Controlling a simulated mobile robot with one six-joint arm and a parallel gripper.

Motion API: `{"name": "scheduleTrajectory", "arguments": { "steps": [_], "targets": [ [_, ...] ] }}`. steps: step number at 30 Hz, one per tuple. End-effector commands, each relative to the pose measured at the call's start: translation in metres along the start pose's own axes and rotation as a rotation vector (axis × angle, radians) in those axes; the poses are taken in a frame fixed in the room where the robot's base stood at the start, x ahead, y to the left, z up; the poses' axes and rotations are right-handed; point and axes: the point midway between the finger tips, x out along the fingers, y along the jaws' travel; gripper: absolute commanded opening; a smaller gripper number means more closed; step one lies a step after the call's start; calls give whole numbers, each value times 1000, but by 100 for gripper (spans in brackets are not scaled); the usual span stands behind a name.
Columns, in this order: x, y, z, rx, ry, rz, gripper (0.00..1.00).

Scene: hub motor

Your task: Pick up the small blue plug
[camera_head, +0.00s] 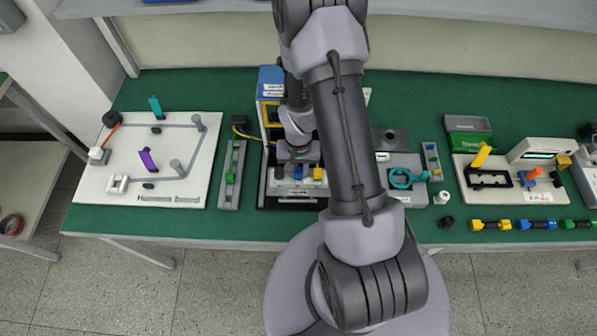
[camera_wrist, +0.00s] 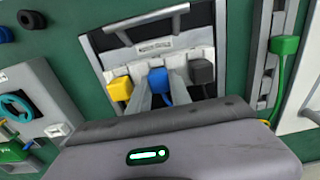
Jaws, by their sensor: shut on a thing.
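The small blue plug (camera_wrist: 158,80) sits between a yellow plug and a black plug on a pale panel in the wrist view. My gripper (camera_wrist: 160,92) is shut on it, one finger on each side. In the head view the blue plug (camera_head: 299,173) shows small, just below my gripper (camera_head: 298,160), which partly hides the device. The blue plug is in line with its neighbours; I cannot tell whether it is seated or raised.
The yellow plug (camera_wrist: 120,88) and the black plug (camera_wrist: 202,71) stand close on either side. A grey slider strip with a green block (camera_wrist: 284,45) lies to the right in the wrist view. The white board (camera_head: 190,130) is at the left of the green table (camera_head: 420,90).

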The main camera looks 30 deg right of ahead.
Motion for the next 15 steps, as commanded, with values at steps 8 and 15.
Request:
{"name": "scheduleTrajectory", "arguments": {
  "steps": [8,15],
  "targets": [
    [-16,0,-1,0,2,0,0],
    [-38,-1,20,-3,-2,1,0]
  ]
}}
